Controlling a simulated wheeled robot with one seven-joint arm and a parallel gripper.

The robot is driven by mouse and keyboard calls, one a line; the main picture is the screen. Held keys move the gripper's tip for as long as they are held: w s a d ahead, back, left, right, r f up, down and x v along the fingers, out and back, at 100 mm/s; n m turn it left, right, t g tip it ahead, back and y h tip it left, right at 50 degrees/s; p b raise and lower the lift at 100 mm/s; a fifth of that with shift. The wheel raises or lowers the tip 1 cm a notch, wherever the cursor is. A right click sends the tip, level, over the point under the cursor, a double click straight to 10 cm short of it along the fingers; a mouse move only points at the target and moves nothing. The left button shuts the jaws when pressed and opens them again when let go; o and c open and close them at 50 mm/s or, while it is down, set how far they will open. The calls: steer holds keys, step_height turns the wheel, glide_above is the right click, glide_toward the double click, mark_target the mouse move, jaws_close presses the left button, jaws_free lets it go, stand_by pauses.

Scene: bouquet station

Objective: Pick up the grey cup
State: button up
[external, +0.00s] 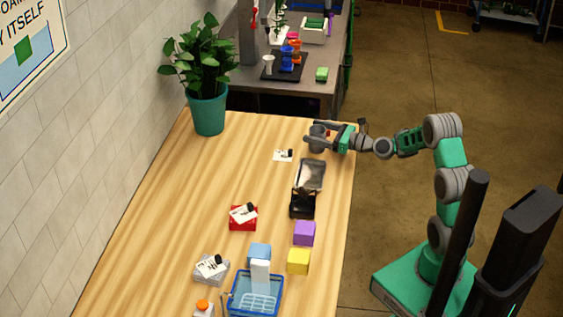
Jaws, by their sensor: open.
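The grey cup (318,132) stands near the right edge of the wooden table, towards its far end. My gripper (313,136) reaches in from the right, level with the cup. Its jaws are open, with one finger on the far side of the cup and one on the near side. The fingers partly cover the cup. I cannot tell whether either finger touches it.
A purple block (304,232), a yellow block (298,261) and a blue basket (236,296) are nearer. A potted plant (208,110) stands far left.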

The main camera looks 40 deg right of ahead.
steer(key=x, duration=0.2)
steer(key=shift+w+a, duration=0.2)
steer(key=shift+w, duration=0.05)
steer(key=shift+c, duration=0.3)
steer(key=c, duration=1.5)
